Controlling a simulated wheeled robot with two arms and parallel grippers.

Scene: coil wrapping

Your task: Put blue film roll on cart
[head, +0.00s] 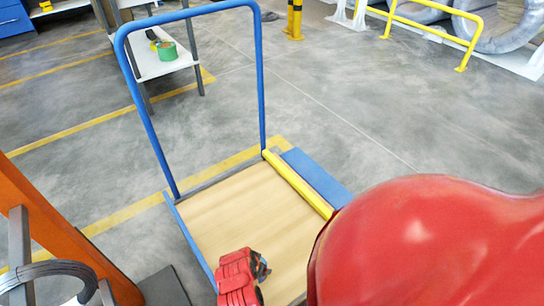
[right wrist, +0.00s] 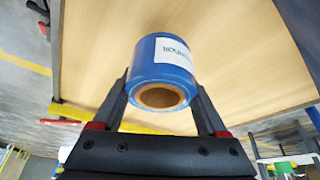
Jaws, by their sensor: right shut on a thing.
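The blue film roll (right wrist: 163,75) is in the right wrist view, with a white label and a brown cardboard core. My right gripper (right wrist: 163,105) is shut on it, one black finger on each side. The roll is over the wooden deck of the cart; I cannot tell whether it touches the deck. The cart (head: 235,215) is in the head view, with a blue upright handle frame and a light wooden deck. The roll is not visible in the head view, where my large red arm covers the lower right. No left gripper fingers are visible.
A yellow bar (head: 298,184) runs along the cart's right edge, beside a blue panel (head: 318,176). An orange post (head: 60,225) stands at the left. A small table (head: 165,62) holds a green tape roll (head: 167,50). The grey floor right of the handle is open.

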